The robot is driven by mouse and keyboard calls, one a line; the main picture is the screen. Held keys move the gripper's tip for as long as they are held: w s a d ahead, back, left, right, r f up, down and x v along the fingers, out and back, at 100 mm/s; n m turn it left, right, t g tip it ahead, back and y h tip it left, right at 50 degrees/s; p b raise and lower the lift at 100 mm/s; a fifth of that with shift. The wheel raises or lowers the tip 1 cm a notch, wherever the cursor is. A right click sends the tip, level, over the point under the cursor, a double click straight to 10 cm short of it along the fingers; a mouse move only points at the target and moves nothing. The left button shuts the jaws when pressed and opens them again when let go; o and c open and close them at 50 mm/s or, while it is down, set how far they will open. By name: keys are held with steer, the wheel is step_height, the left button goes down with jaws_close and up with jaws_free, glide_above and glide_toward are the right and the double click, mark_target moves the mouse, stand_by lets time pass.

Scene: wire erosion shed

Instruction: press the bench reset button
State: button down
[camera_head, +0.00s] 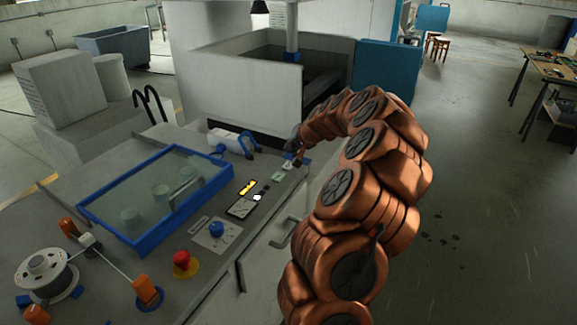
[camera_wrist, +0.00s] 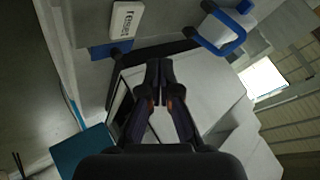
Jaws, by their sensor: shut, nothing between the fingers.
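A blue round button (camera_head: 217,229) sits on a light plate on the grey bench (camera_head: 262,222). A red mushroom button (camera_head: 182,259) on a yellow base is in front of it to the left. Their labels are too small to read, so I cannot tell for sure which is the reset button. My gripper (camera_head: 296,158) is over the far right end of the bench, well beyond both buttons. In the wrist view my gripper (camera_wrist: 161,93) has its fingertips together with nothing between them. Neither button shows in the wrist view.
A blue-framed glass cover (camera_head: 147,205) lies on the bench's left part. A spool (camera_head: 46,275) stands at the front left. A small lit display (camera_head: 247,189) lies beyond the blue button. A blue hoop handle (camera_wrist: 222,34) and a white labelled block (camera_wrist: 127,20) show in the wrist view.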

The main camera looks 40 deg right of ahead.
mark_target(290, 165)
steer(key=shift+f+b, duration=1)
steer(key=shift+f, duration=0.8)
steer(key=shift+f, duration=0.2)
steer(key=shift+f+b, duration=0.25)
steer(key=shift+b, duration=0.3)
steer(key=shift+f+b, duration=0.35)
stand_by(0.4)
steer(key=shift+r, duration=0.1)
stand_by(0.4)
steer(key=shift+a+r, duration=0.1)
steer(key=shift+r, duration=0.6)
steer(key=shift+r, duration=0.15)
steer(key=shift+r+p, duration=0.5)
steer(key=shift+r, duration=1.9)
